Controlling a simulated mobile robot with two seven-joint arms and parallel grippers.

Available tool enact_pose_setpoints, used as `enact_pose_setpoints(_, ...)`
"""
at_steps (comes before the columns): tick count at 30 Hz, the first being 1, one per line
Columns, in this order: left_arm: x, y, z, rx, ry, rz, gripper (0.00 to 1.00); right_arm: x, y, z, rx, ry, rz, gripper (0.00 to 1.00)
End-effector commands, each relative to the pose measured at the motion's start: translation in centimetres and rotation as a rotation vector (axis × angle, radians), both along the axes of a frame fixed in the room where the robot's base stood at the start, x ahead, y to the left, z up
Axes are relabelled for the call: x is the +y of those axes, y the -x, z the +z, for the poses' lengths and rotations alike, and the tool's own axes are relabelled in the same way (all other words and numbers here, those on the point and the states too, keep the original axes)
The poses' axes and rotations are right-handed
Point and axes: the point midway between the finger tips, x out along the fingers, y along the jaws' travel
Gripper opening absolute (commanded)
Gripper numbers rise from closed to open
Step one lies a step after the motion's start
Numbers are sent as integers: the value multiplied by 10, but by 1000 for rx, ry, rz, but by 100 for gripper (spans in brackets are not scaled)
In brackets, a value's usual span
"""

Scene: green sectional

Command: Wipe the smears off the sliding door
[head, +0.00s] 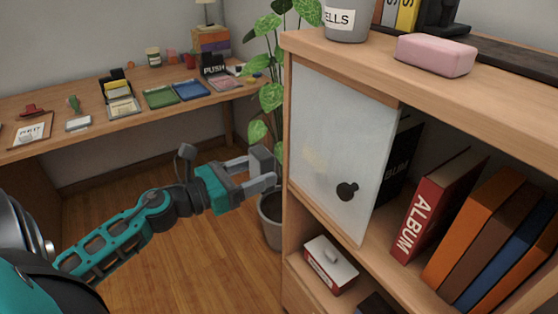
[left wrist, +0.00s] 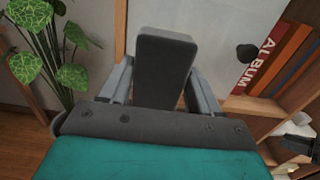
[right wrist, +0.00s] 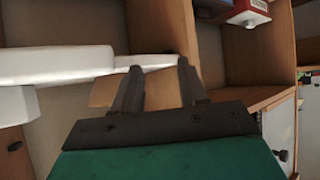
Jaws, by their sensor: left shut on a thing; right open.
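The sliding door (head: 335,115) is a pale, frosted panel in the left part of the wooden shelf unit, with a dark round knob (head: 347,191) low on it. A faint yellowish smear (head: 312,158) shows left of the knob. My left gripper (head: 264,178) is shut on a dark grey block (head: 262,160), held left of the door, apart from it in the head view. The block (left wrist: 165,70) hides part of the door in the left wrist view. My right gripper (right wrist: 158,75) is open and empty in its wrist view; it is outside the head view.
Right of the door stand a red album (head: 430,210) and several binders. A red-and-white box (head: 330,265) sits on the shelf below. A pink block (head: 436,54) and grey pot (head: 346,20) stand on top. A potted plant (head: 272,215) is close behind my left gripper. A cluttered desk (head: 60,135) stands left.

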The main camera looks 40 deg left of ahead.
Motion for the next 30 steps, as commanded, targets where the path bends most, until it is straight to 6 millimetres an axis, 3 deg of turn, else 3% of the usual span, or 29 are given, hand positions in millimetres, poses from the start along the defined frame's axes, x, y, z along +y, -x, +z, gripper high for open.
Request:
enact_pose_setpoints(9,0,0,0,0,0,0,38,2,1,0,16,-4,2,43)
enact_pose_setpoints(13,0,0,0,0,0,0,38,13,-3,13,14,-23,17,43)
enact_pose_setpoints(16,-3,-13,3,-4,1,-1,38,17,-12,30,-16,-30,27,43)
enact_pose_setpoints(30,-15,-61,2,-2,0,0,38,10,-3,20,10,-14,18,43)
